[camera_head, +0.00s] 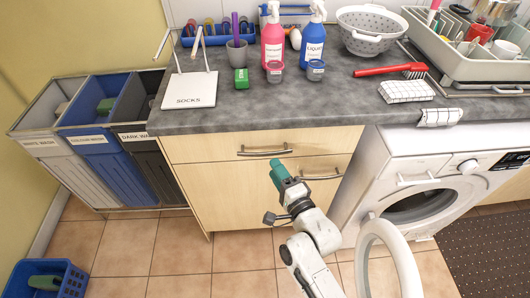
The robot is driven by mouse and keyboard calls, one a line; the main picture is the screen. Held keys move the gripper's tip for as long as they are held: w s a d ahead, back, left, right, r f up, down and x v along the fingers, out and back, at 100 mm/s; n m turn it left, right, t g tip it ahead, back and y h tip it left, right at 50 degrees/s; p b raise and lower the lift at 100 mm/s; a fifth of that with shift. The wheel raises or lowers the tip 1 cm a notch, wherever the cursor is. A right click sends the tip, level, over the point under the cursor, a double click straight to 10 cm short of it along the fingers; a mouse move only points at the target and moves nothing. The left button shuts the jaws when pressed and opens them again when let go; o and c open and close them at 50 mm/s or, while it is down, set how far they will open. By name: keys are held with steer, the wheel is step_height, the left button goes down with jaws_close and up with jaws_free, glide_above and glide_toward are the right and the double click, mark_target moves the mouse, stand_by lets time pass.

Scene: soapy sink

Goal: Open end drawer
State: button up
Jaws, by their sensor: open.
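The drawer (205,149) is a pale wood front at the top of the cabinet under the grey countertop, at the left end of the worktop. It looks closed. Its metal bar handle (264,152) runs horizontally near the front's lower right part. My gripper (277,169), with teal fingers, is open. In the picture it is just below the drawer handle and in front of the lower cabinet door (225,195). The gap between its fingers is hard to make out, and its distance from the cabinet front cannot be told. Nothing shows in its grip.
The lower door's handle (322,174) is right of my gripper. The washing machine (390,160) stands to the right with its round door (387,250) swung open. Laundry bins (92,140) stand left, and a blue basket (45,278) is on the floor. Tiled floor before the cabinet is clear.

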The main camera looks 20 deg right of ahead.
mark_target(266, 155)
steer(key=w+p, duration=0.1)
steer(key=w, duration=0.3)
steer(key=w+p, duration=0.1)
steer(key=w, duration=0.1)
steer(key=shift+w+a+r+p, duration=0.1)
steer(key=shift+a+p, duration=0.2)
steer(key=shift+p, duration=0.05)
steer(key=shift+w, duration=0.65)
jaws_close()
